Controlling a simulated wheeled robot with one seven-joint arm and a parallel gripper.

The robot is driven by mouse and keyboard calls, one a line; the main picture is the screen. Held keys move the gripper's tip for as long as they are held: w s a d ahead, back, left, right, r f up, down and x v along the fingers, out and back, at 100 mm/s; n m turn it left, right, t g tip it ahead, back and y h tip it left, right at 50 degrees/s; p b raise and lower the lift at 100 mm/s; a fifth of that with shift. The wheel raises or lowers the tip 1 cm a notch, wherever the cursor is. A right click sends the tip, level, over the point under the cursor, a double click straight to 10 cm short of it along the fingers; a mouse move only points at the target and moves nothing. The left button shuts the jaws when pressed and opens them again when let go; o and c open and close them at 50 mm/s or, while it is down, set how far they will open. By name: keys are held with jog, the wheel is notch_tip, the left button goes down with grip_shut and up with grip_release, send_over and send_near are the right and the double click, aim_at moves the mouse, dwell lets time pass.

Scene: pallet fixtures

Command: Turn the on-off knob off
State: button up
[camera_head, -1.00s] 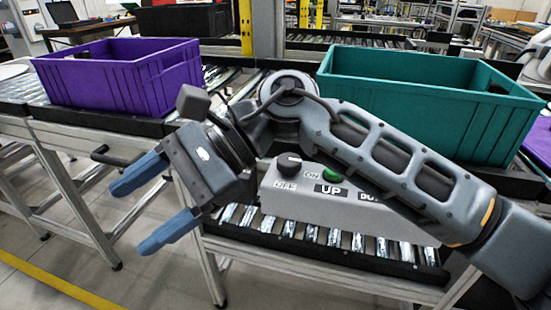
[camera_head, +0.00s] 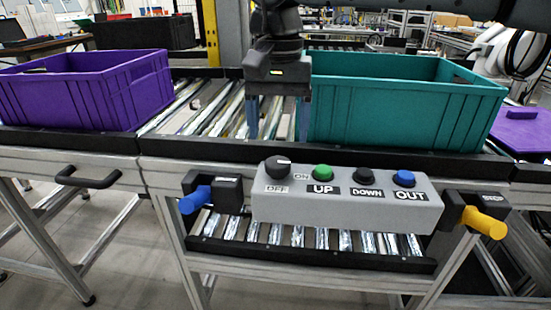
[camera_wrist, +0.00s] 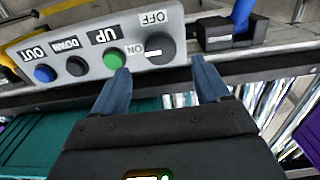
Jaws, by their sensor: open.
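The on-off knob (camera_head: 278,166) is a black round dial at the left end of a grey control box (camera_head: 345,208). Its OFF label (camera_head: 276,188) is below it and its ON label (camera_head: 301,177) is to its right. In the wrist view the picture is upside down, and the knob (camera_wrist: 160,48) has a white mark on the side toward ON. My gripper (camera_head: 278,125) points down behind and above the box, with its two blue fingers apart and empty. In the wrist view the fingers of my gripper (camera_wrist: 160,70) appear on either side of the knob's direction, apart from it.
Green UP (camera_head: 322,172), black DOWN (camera_head: 364,176) and blue OUT (camera_head: 404,178) buttons sit right of the knob. A blue handle (camera_head: 196,199) and a yellow handle (camera_head: 484,222) flank the box. A teal crate (camera_head: 400,105) is close to my gripper; a purple crate (camera_head: 90,92) stands left.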

aim_at(278, 162)
notch_tip(278, 162, down, 7)
jog(key=shift+r, duration=0.1)
dwell(0.3)
jog(key=c, duration=1)
